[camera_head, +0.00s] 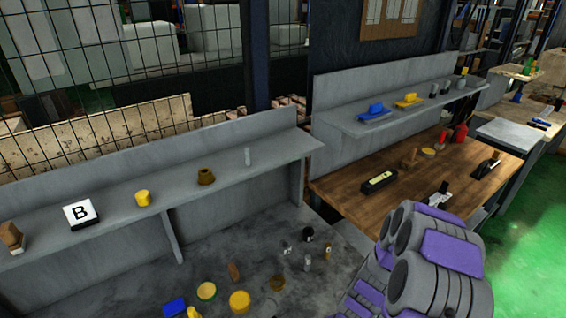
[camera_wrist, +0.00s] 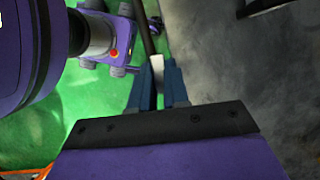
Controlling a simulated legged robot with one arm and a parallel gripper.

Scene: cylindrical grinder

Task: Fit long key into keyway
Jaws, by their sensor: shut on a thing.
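My gripper (camera_wrist: 157,88) shows in the wrist view with its two blue fingers close together. They are shut on a small pale grey piece (camera_wrist: 157,64), which I take to be the long key; the fingers hide part of it. A dark thin rod (camera_wrist: 147,32) runs up beyond the fingertips. I cannot tell whether it touches the pale piece. No keyway can be made out in either view. In the head view my purple and grey arm fills the lower right, and my gripper cannot be made out there.
A grey bench (camera_head: 335,290) holds several small parts, with a grey shelf (camera_head: 225,160) above it. Green floor (camera_head: 525,225) is open at far right.

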